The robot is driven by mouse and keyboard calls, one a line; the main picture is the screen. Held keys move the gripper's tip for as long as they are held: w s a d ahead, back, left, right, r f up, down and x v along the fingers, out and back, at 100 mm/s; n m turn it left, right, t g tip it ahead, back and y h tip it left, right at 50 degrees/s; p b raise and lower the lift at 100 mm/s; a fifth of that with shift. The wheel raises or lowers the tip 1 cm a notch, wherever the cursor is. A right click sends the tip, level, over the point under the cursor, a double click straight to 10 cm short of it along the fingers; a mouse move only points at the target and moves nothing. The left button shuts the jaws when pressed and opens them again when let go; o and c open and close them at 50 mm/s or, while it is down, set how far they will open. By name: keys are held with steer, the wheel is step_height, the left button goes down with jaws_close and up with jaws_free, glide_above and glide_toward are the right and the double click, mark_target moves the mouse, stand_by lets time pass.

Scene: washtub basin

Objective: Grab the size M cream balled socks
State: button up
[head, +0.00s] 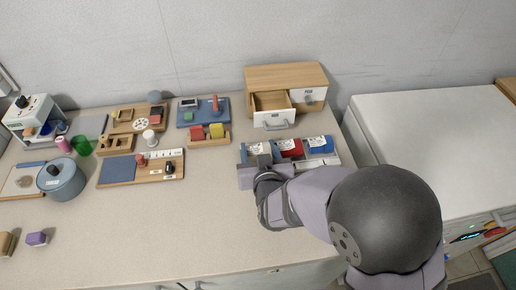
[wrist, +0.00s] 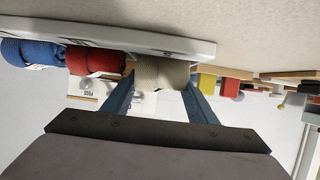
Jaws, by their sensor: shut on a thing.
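The cream balled socks (wrist: 163,72) sit between the two fingers of my gripper (wrist: 160,88) in the wrist view, which looks upside down. My gripper is shut on them. In the head view my gripper (head: 264,163) is at the left end of the sock tray, and the cream socks (head: 257,148) show just behind it. I cannot read the size label. In the wrist view the socks still look level with the tray (wrist: 200,46); I cannot tell whether they touch it.
Red balled socks (head: 291,148) and blue balled socks (head: 321,144) lie right of the cream ones. A wooden drawer unit (head: 285,76) with one drawer pulled out stands behind the tray. Blocks on a wooden holder (head: 208,138) stand to the left.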

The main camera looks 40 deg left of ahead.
steer(key=shift+s+d+r, duration=0.2)
steer(key=shift+s+r, duration=0.05)
steer(key=shift+r, duration=0.1)
steer(key=b+v, duration=0.2)
steer(key=v, duration=0.6)
steer(key=shift+s+d+r, duration=0.1)
steer(key=shift+d+r, duration=0.05)
steer(key=shift+r, duration=0.1)
steer(key=shift+r+b+v, duration=0.2)
steer(key=shift+b+v, duration=1.15)
steer(key=shift+b, duration=0.2)
steer(key=shift+r+b+v, duration=0.2)
steer(key=shift+b+v, duration=1.1)
steer(key=shift+b, duration=0.2)
